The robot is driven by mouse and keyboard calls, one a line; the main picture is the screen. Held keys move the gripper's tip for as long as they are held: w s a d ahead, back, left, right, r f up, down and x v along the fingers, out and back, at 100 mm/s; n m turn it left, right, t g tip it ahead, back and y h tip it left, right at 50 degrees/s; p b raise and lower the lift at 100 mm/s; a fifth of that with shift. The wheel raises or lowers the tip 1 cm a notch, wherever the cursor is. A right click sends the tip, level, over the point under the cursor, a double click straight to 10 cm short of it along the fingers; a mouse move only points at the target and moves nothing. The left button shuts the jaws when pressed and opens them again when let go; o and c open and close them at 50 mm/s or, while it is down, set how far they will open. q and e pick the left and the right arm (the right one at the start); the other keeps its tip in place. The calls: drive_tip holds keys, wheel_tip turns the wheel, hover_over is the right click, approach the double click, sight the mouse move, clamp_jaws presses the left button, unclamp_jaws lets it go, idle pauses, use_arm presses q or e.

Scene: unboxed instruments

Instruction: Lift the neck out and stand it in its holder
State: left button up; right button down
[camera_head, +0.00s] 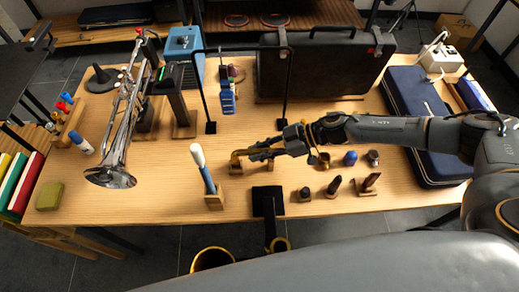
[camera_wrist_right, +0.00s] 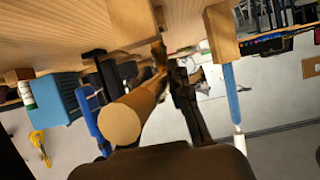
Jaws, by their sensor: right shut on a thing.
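The neck is a curved brass piece (camera_head: 237,155) with a cork end, near the middle of the table in the head view. In the right wrist view its tan cork end (camera_wrist_right: 122,123) looms large, with brass beyond it. My right gripper (camera_head: 262,153) reaches in from the right and is shut on the neck, low over the table. A wooden block (camera_wrist_right: 132,20) shows close to the neck in the wrist view; I cannot tell whether they touch. The fingers partly hide the neck. My left gripper is out of view.
A blue-and-white stick (camera_head: 202,165) stands in a wooden holder just left. Small stands (camera_head: 334,186) with dark pieces and a blue ball (camera_head: 350,158) lie right, near my arm. A thin black frame (camera_head: 207,95) rises behind.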

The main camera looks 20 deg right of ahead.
drive_tip(key=shift+r+p, duration=0.1)
drive_tip(key=shift+p, duration=0.6)
idle(0.5)
drive_tip(key=shift+f, duration=0.75)
idle(1.1)
drive_tip(key=shift+p, duration=0.4)
drive_tip(key=shift+f, duration=0.55)
idle(0.8)
idle(0.4)
drive_tip(key=c, duration=1.2)
unclamp_jaws()
